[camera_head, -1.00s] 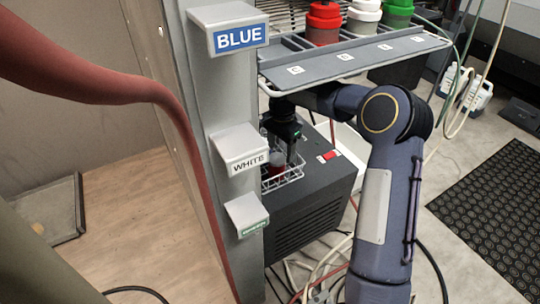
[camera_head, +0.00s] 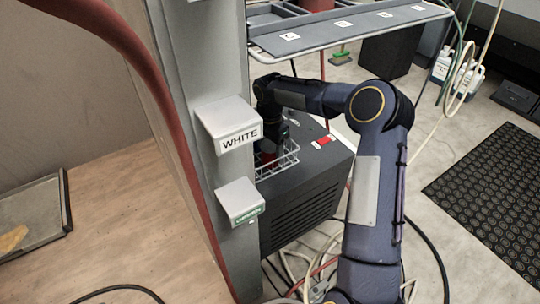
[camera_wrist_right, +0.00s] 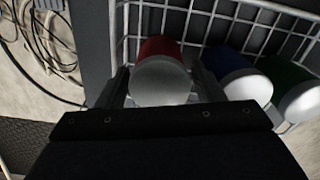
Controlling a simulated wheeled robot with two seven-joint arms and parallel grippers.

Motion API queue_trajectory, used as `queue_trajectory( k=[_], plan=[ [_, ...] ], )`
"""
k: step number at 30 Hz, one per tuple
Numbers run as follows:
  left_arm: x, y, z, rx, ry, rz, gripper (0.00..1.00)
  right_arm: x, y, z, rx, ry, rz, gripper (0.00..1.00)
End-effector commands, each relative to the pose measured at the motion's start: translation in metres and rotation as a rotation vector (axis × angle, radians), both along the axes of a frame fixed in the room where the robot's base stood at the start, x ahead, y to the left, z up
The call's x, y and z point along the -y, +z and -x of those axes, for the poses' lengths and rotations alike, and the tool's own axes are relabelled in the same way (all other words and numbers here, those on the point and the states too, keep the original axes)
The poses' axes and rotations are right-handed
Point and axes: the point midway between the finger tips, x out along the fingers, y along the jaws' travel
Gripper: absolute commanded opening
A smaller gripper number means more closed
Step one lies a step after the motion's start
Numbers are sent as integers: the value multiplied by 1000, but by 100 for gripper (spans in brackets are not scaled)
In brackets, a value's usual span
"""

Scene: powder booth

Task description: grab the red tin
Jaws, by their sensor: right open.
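The red tin (camera_wrist_right: 160,48) with a pale grey lid stands in a white wire basket (camera_wrist_right: 230,18) in the right wrist view. In the head view a small part of the red tin (camera_head: 268,157) shows at the basket, low behind the WHITE sign post. My right gripper (camera_wrist_right: 162,84) is open, with one finger on each side of the tin. I cannot tell whether either finger touches it. In the head view my right gripper (camera_head: 272,143) is dark and partly hidden by the post. My left gripper is not in view.
A blue tin (camera_wrist_right: 222,62) and a green tin (camera_wrist_right: 282,72), both pale-lidded, stand right of the red one. The basket sits on a dark cabinet (camera_head: 305,205). The grey post with its WHITE sign (camera_head: 235,130) and an overhead shelf (camera_head: 350,32) are close to the arm.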

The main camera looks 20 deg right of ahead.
Motion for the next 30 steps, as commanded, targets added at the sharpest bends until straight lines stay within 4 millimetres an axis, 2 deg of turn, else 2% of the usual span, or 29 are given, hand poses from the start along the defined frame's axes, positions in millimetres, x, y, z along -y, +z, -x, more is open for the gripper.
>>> queue_trajectory(
  k=[2,9,11,17,20,30],
  plan=[
    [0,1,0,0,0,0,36,0,1,0,0,0,0,59],
    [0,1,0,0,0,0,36,0,1,0,0,1,0,27],
    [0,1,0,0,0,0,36,0,1,0,1,1,0,22],
    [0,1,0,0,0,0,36,0,2,0,1,1,1,22],
    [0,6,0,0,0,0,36,0,11,0,3,1,1,22],
    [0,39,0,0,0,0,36,0,78,0,3,0,1,22]
  ],
)
